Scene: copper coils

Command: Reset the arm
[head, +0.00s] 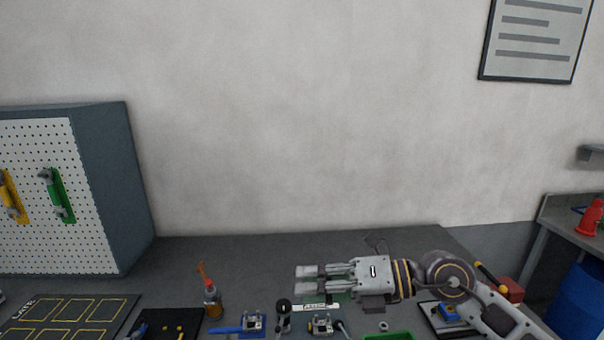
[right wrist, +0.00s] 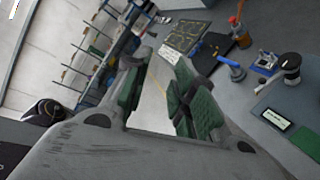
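My right arm reaches in from the lower right of the head view. Its gripper (head: 304,271) points left above the grey workbench (head: 240,260). The two fingers are parallel with a gap between them. In the right wrist view the green-padded fingers (right wrist: 160,85) stand apart with nothing between them. My left arm and left gripper do not show in the head view.
Below the gripper are small fixtures (head: 321,325) and a green tray (head: 388,336). An amber bottle with a red top (head: 212,303) and a yellow-marked black mat (head: 68,316) lie left. A pegboard cabinet (head: 112,190) stands behind. The bench's back middle is clear.

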